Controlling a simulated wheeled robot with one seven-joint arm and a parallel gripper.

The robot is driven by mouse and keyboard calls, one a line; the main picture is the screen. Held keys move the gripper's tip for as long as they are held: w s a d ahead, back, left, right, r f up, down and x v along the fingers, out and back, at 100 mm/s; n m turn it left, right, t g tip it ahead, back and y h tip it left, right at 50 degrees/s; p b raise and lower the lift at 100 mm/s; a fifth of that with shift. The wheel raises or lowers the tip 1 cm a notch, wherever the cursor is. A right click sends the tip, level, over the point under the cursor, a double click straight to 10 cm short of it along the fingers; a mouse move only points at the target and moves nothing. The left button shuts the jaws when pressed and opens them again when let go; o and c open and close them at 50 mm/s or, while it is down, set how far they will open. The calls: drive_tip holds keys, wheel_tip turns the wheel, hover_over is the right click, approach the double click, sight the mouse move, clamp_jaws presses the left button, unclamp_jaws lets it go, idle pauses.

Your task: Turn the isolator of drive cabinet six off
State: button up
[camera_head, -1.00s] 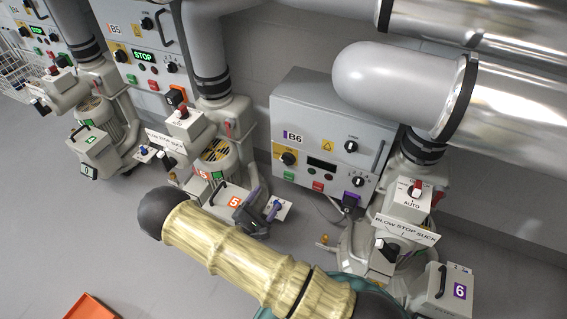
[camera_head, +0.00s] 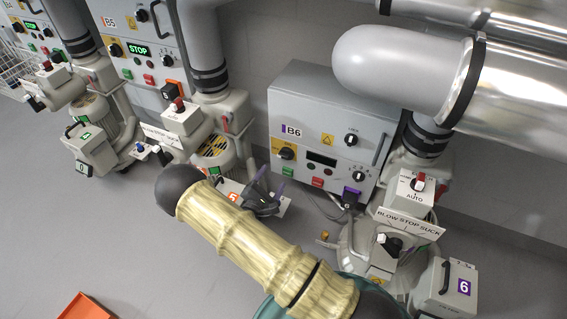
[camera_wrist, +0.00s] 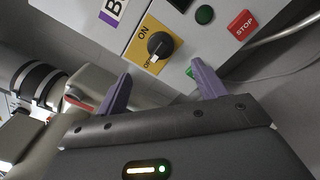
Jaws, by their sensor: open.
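Drive cabinet B6 (camera_head: 315,100) is a grey box on the wall, right of centre in the head view. Its isolator (camera_head: 286,153) is a black rotary knob on a yellow plate at the cabinet's lower left. In the wrist view the isolator (camera_wrist: 160,45) shows at upper centre, with ON and OFF marked on the plate; I cannot tell for sure which mark the knob points at. My gripper (camera_head: 272,180) is open and empty, just below the isolator in the head view. In the wrist view its purple fingers (camera_wrist: 161,82) are spread below the knob, apart from it.
B6's display (camera_head: 321,159) is dark. Cabinet B5 (camera_head: 140,45) shows STOP. Blower six (camera_head: 448,287) stands at lower right. An orange tray (camera_head: 85,308) lies on the open floor.

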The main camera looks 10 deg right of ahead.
sight(285, 158)
drive_tip(key=b+x, duration=0.3)
drive_tip(key=x, duration=0.6)
drive_tip(key=shift+w+d+f+b, duration=0.15)
drive_tip(key=shift+w+b, duration=0.1)
drive_tip(key=shift+b, duration=0.15)
drive_tip(key=shift+w+d, duration=0.25)
drive_tip(key=c, duration=1)
